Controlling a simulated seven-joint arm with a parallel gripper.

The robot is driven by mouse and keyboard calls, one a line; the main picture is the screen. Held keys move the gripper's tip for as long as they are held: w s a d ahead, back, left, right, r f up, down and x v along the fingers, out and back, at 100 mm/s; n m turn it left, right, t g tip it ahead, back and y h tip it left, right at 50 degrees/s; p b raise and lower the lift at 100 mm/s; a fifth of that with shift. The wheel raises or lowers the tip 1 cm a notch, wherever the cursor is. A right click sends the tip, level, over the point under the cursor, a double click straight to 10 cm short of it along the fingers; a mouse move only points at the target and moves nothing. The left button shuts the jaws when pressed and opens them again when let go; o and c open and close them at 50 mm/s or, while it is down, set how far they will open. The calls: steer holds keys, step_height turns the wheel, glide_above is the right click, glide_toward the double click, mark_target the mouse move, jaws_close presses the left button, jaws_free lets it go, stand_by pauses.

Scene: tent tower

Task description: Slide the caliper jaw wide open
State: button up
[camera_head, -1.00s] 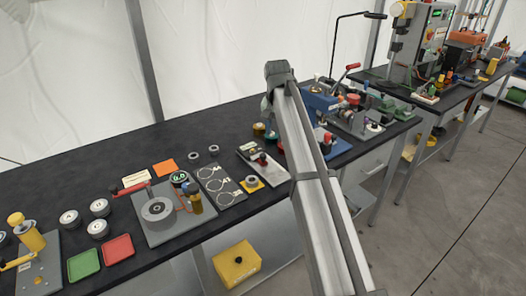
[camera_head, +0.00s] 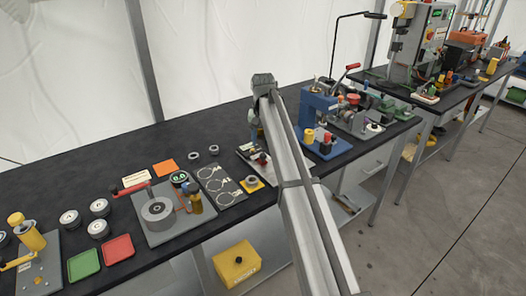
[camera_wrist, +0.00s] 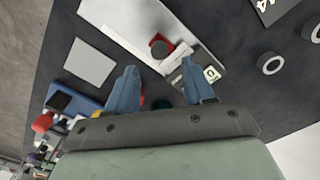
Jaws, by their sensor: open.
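The caliper sits on a light grey plate (camera_head: 246,152) on the dark bench in the head view, partly hidden by my arm. In the wrist view this plate (camera_wrist: 128,20) lies ahead of my fingers, with a red knob (camera_wrist: 158,46) and a pale bar with a small display (camera_wrist: 211,73) beside it. My gripper (camera_wrist: 158,82) is open, its two blue fingers apart and nothing seen held between them. The knob shows beyond the gap between the fingertips; the right finger overlaps part of the caliper in the picture. In the head view my gripper (camera_head: 254,132) is above the plate's far end.
A blue press (camera_head: 318,108) with yellow and red pieces stands just right of my arm. A dark ring board (camera_head: 219,186) and a yellow-based ring gauge (camera_head: 253,182) lie left of it. Two small rings (camera_head: 203,153) lie behind. The bench's back left is clear.

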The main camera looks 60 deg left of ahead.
mark_target(263, 154)
steer(key=shift+f, duration=2.55)
steer(key=shift+c, duration=0.5)
steer(key=c, duration=0.8)
steer(key=d, duration=0.6)
steer(key=shift+d, duration=0.4)
steer(key=shift+c, duration=0.2)
steer(key=o, duration=0.9)
steer(key=shift+a, duration=0.1)
steer(key=shift+o, duration=0.2)
step_height(263, 154, up, 14)
